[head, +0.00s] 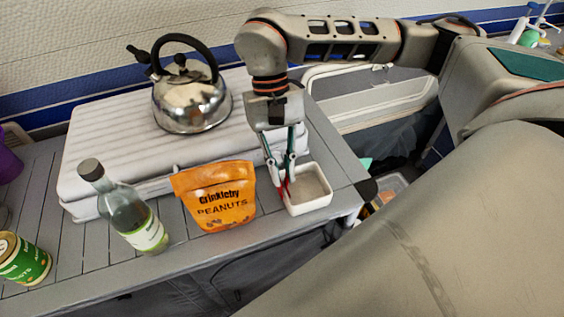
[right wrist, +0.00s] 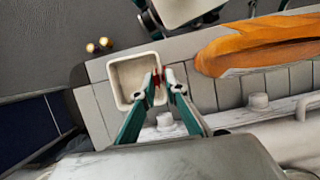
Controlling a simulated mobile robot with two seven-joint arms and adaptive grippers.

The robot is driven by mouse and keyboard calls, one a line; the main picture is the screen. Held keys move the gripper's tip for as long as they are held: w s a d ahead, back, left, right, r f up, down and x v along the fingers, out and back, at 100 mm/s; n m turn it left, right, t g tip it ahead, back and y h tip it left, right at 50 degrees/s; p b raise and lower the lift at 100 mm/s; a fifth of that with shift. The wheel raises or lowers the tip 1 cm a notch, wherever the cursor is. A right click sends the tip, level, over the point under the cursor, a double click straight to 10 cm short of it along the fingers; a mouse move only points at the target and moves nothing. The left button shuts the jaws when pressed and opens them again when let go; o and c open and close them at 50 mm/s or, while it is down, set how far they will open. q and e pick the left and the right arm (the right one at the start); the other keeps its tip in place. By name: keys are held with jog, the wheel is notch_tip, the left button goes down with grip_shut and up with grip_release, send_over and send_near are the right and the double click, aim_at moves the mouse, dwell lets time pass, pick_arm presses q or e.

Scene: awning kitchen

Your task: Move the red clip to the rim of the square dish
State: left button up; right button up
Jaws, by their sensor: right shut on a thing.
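The white square dish (head: 322,206) stands on the slatted table near its right end, and it shows in the right wrist view (right wrist: 113,84). The red clip (head: 285,188) is at the dish's left wall in the head view. In the right wrist view the red clip (right wrist: 157,78) is at the dish's rim, partly hidden by the fingers. My right gripper (head: 284,181) points down and is shut on the clip; its fingertips also show in the right wrist view (right wrist: 162,90). I cannot tell whether the clip straddles the rim.
An orange peanut bag (head: 217,198) stands just left of the dish. A bottle (head: 135,215), a green can (head: 24,260) and a steel kettle (head: 190,98) on a ribbed white lid (head: 105,135) are further left. The table's edge (head: 355,212) is close right of the dish.

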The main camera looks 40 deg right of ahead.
jog(key=shift+f, duration=0.3)
dwell(0.5)
dwell(0.3)
jog(key=o, duration=0.8)
notch_tip(320, 180, up, 7)
jog(key=p, duration=0.5)
dwell(0.5)
jog(key=shift+s, duration=0.1)
dwell(0.4)
